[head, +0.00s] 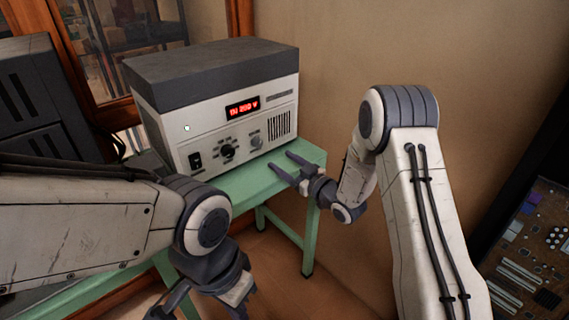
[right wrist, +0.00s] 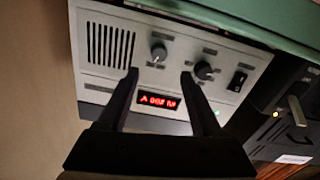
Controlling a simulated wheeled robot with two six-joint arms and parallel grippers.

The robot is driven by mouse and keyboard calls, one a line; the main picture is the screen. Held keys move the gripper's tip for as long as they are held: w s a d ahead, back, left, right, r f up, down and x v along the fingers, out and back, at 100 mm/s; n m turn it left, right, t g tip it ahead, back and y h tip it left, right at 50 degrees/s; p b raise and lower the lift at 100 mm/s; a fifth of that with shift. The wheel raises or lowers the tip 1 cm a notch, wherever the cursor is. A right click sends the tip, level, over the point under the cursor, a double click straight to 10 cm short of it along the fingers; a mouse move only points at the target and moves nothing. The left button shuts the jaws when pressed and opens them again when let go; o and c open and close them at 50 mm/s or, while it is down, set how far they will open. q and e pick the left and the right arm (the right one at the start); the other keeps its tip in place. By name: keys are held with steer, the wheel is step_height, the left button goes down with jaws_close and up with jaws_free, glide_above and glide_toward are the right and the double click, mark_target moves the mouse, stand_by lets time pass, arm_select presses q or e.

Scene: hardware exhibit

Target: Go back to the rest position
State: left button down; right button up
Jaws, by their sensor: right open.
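My right gripper (head: 281,163) is open and empty in the head view, in front of the right end of a white power unit with a dark grey top (head: 215,132). In the right wrist view its two fingers (right wrist: 158,75) stand apart, with the unit's front panel (right wrist: 147,56) behind them. I cannot tell whether a fingertip touches the panel. My left gripper (head: 208,296) hangs low at the bottom of the head view. Its fingertips are cut off by the frame edge, and I see nothing held in it.
The unit stands on a green table (head: 252,183) and shows a lit red display (head: 242,107). A dark grey case (head: 38,98) stands at the left. A circuit board (head: 535,245) is at the right. Bare wall (head: 325,70) and wooden floor (head: 283,275) lie around my right arm.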

steer(key=s+a+r+m+g+h+p, duration=0.1)
steer(key=s+a+r+g+h+p, duration=0.45)
steer(key=s+r, duration=0.35)
steer(key=s+d+r+g+h+p, duration=0.2)
steer(key=s+r+g+p, duration=0.1)
steer(key=s, duration=1.3)
steer(key=s+d+r+g+h+p, duration=0.2)
steer(key=s+g, duration=0.4)
steer(key=s, duration=1)
steer(key=shift+r+m+p, duration=0.4)
steer(key=shift+r+p, duration=0.15)
steer(key=shift+p, duration=0.15)
